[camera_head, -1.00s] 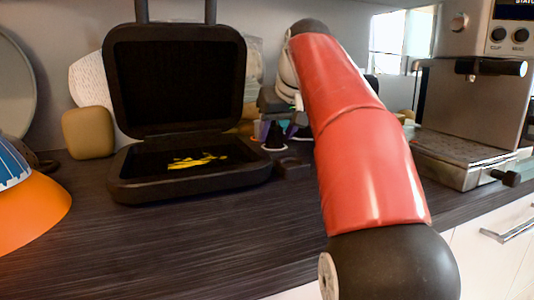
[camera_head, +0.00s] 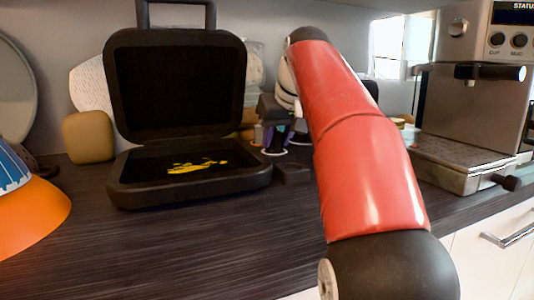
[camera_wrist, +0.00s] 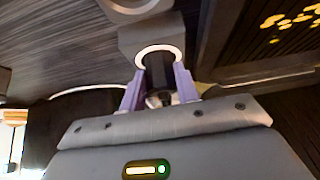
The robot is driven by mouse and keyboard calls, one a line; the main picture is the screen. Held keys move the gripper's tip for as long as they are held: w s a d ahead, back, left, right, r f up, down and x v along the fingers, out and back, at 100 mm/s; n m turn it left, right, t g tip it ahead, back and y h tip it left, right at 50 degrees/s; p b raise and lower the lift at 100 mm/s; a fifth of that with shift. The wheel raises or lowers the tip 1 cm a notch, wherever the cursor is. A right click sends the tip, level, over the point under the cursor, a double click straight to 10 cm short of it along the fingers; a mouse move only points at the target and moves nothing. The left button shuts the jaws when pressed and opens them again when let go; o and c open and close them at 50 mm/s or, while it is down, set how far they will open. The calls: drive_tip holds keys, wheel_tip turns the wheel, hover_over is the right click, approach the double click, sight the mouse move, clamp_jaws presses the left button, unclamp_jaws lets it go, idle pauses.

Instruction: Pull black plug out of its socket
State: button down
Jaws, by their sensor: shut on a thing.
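My gripper (camera_wrist: 158,82) shows in the wrist view with two purple fingers closed on the black plug (camera_wrist: 157,70). The plug's far end meets the white ring of the grey block-shaped socket (camera_wrist: 128,40); how deep it sits in the ring cannot be told. In the head view my gripper (camera_head: 273,136) is small, behind the open case and left of my red arm. The dark socket (camera_head: 293,173) lies on the counter just right of the case. The plug is too small to make out there.
An open black case (camera_head: 190,190) with a yellow pattern stands left of the socket. A coffee machine (camera_head: 465,120) stands at right. An orange and blue object (camera_head: 35,220) is at the left edge. The front counter (camera_head: 190,250) is clear.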

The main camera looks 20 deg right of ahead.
sight(277, 134)
drive_tip(key=shift+r+p, duration=0.9)
drive_tip(key=shift+p, duration=0.1)
idle(0.5)
wheel_tip(277, 134, up, 3)
drive_tip(key=p, duration=0.3)
drive_tip(key=shift+r, duration=1)
